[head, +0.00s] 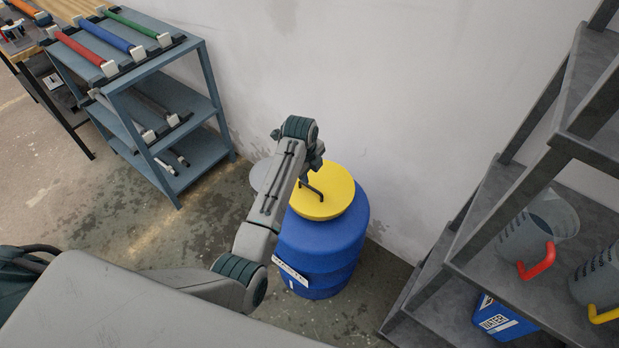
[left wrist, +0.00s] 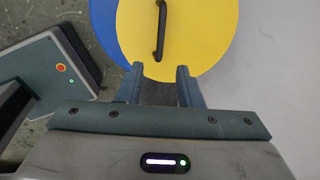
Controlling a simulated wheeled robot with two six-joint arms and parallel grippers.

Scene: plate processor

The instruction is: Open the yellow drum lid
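The yellow drum lid (head: 338,199) lies flat on top of a blue drum (head: 325,245) by the wall. A dark bar handle (head: 312,189) stands on the lid; it also shows in the left wrist view (left wrist: 161,30). My left gripper (left wrist: 160,72) is open and empty over the lid's edge. The handle lies just beyond the fingertips, roughly in line with the gap between them. In the head view my left arm hides part of the drum and lid. My right gripper is not in view.
A grey round top (head: 263,175) shows behind my left arm. A blue-grey shelf cart (head: 190,160) with coloured-handled tools stands at left. A dark rack (head: 520,270) at right holds measuring jugs (head: 540,225) and a blue water container (head: 500,318). The wall is close behind the drum.

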